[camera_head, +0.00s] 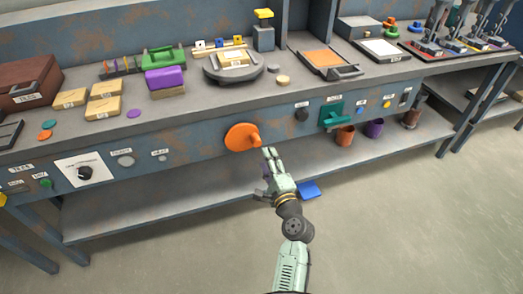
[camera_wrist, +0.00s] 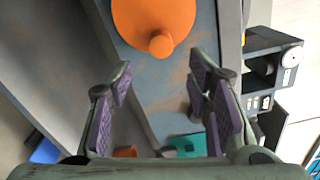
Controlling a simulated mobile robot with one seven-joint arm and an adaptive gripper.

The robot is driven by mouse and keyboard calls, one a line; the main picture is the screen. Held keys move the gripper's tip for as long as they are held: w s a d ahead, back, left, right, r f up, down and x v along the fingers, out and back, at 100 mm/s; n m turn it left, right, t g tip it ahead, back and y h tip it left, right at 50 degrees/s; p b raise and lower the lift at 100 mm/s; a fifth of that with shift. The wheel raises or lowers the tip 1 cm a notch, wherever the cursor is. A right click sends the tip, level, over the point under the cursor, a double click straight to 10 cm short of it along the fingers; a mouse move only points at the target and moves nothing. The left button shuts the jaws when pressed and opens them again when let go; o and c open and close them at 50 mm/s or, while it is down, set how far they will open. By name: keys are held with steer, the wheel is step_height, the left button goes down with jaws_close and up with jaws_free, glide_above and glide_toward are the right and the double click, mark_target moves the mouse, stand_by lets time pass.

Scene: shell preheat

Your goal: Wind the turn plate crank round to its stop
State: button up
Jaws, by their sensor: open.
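The turn plate crank (camera_head: 240,137) is an orange disc with a stubby orange handle (camera_head: 254,140) on the bench's front panel. The handle sits at the disc's right side in the head view. My gripper (camera_head: 268,157) is just below and right of it, apart from it. In the wrist view the crank disc (camera_wrist: 150,15) is at the top, and its handle (camera_wrist: 161,43) lies ahead of the gap between my fingers (camera_wrist: 160,95). My gripper is open, with purple pads, and nothing is between them. The round turn plate (camera_head: 234,72) stands on the bench top above the crank.
A green lever block (camera_head: 331,114) and a dark knob (camera_head: 301,115) are on the panel to the right. Orange (camera_head: 345,136) and purple (camera_head: 374,128) cups stand on the lower shelf. A blue piece (camera_head: 308,190) lies near my gripper. The floor in front is clear.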

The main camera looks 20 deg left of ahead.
steer(key=v, duration=0.2)
steer(key=shift+s+d, duration=0.2)
steer(key=shift+s, duration=0.1)
